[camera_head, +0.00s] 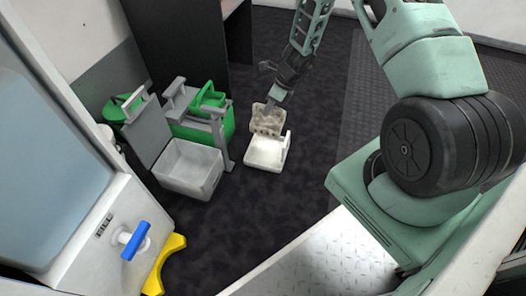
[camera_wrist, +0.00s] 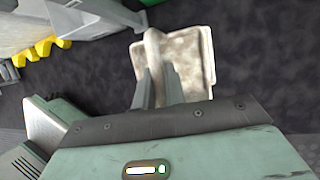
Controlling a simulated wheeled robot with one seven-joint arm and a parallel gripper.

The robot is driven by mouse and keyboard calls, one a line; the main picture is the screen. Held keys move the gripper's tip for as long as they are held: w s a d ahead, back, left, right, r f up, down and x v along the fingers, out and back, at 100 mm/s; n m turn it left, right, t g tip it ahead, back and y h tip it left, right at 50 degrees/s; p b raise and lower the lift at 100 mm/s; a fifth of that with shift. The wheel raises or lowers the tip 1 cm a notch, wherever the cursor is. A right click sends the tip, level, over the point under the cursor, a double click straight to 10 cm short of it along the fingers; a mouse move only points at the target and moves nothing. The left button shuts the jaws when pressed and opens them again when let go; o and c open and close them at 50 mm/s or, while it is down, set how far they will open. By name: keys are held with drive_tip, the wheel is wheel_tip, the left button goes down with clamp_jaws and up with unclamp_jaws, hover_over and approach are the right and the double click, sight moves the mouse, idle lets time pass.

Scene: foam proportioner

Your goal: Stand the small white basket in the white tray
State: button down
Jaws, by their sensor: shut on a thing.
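A white cabinet with a blue-handled valve (camera_head: 135,241) and a yellow part (camera_head: 165,262) is at the left front. Carpet right of the basket is clear.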

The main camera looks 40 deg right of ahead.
wheel_tip(320, 180, down, 18)
drive_tip(key=b, duration=0.9)
drive_tip(key=shift+r, duration=0.35)
drive_tip(key=c, duration=1.9)
unclamp_jaws()
drive_tip(key=o, duration=0.4)
drive_tip(key=shift+o, duration=0.2)
